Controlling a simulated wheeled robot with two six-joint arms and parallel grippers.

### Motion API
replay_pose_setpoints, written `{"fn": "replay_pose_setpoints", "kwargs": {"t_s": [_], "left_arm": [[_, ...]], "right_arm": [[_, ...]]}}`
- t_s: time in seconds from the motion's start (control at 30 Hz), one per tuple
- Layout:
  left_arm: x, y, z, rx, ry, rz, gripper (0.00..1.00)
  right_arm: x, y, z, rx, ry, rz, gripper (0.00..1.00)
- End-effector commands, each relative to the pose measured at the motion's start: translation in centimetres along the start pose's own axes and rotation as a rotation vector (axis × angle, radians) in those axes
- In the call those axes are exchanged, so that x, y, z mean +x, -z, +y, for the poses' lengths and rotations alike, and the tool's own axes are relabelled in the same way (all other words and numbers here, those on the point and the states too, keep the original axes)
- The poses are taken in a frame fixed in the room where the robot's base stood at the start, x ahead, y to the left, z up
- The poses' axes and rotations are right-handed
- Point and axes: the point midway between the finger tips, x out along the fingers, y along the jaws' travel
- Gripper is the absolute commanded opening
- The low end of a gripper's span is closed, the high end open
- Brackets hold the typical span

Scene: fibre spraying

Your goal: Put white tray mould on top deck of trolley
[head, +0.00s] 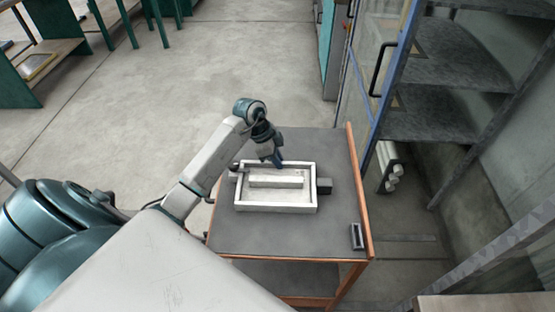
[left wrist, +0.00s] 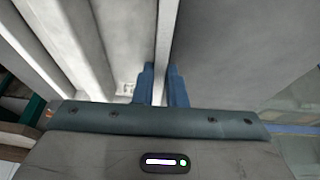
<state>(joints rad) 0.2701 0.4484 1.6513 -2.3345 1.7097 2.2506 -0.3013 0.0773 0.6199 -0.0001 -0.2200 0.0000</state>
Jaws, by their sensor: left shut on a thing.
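The white tray mould (head: 275,208) is a rectangular frame with a raised bar inside. In the head view it is over the grey top deck of the trolley (head: 300,240), roughly level; I cannot tell whether it rests on the deck or hangs just above it. My left gripper (head: 278,163) is at the mould's far wall, shut on that wall. In the left wrist view the blue fingertips (left wrist: 162,88) are on either side of the pale wall (left wrist: 165,40). My right gripper is not in view.
A small dark block (head: 324,186) shows just right of the mould, and another dark item (head: 357,236) lies near the deck's right edge. A grey shelf rack (head: 450,110) with a blue-framed door stands to the right. Open concrete floor (head: 210,60) lies beyond.

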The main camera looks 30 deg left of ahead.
Motion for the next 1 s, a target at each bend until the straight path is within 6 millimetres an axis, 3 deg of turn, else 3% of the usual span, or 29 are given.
{"fn": "replay_pose_setpoints", "kwargs": {"t_s": [0.4, 0.43, 0.53, 0.87, 1.0], "left_arm": [[0.3, -0.1, -0.1, 0.001, 0.002, 0.002, 0.00], [0.4, -0.2, 0.0, 0.000, 0.001, 0.000, 0.15], [0.4, -0.2, 0.0, 0.000, 0.001, 0.000, 0.33], [0.1, -0.1, -0.1, 0.001, 0.002, 0.000, 0.33], [-1.4, -0.2, -0.2, 0.002, 0.005, -0.001, 0.33]], "right_arm": [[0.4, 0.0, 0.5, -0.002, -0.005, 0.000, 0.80], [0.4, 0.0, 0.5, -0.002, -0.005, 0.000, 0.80], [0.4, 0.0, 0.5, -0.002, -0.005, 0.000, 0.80], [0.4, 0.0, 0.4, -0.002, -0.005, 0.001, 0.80], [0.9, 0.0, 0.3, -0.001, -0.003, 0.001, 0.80]]}}
